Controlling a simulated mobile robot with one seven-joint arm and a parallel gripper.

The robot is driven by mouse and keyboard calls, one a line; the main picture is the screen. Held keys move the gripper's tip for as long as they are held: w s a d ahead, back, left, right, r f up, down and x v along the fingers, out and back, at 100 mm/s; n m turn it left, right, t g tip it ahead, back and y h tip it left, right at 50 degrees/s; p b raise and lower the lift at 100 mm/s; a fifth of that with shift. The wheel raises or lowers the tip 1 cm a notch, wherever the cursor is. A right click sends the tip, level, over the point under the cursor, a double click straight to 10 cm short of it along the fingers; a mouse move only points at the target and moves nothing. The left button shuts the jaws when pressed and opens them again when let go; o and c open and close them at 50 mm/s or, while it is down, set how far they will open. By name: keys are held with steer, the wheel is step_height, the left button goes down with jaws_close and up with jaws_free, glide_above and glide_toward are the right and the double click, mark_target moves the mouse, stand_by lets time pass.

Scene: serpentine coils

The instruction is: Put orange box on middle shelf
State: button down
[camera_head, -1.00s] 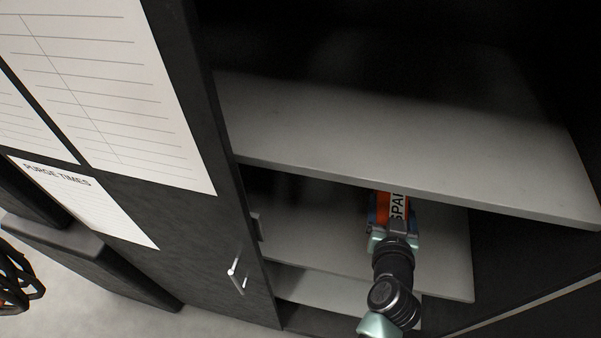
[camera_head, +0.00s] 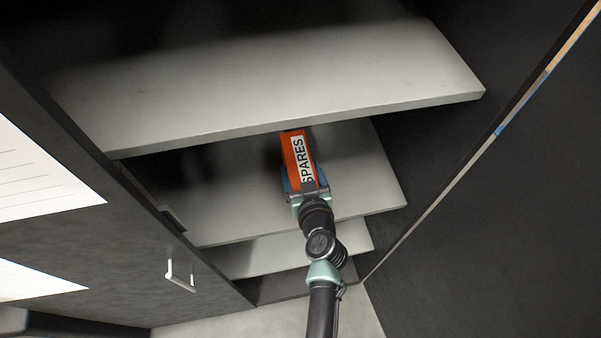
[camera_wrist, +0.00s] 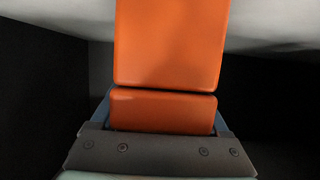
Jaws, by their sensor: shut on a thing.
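The orange box (camera_head: 291,158) has a white label reading SPARES and shows in the head view inside the cabinet. My gripper (camera_head: 304,188) is shut on its near end. The box is over the middle shelf (camera_head: 236,203), under the front edge of the upper shelf; whether it touches the middle shelf cannot be told. In the wrist view the orange box (camera_wrist: 170,45) fills the upper middle, with my gripper (camera_wrist: 160,125) around its lower end. The gripper's fingertips are mostly hidden by the box.
The upper shelf (camera_head: 270,85) overhangs close above the box. A lower shelf (camera_head: 290,252) lies beneath. The middle shelf has bare room on both sides.

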steer(key=shift+w+f, duration=0.1)
steer(key=shift+f, duration=0.05)
jaws_free()
steer(key=shift+f, duration=0.1)
steer(key=shift+r, duration=0.25)
steer(key=shift+s+d, duration=0.1)
steer(key=shift+s, duration=0.35)
steer(key=v, duration=1.1)
steer(key=shift+b, duration=0.45)
steer(key=shift+s+d, duration=0.1)
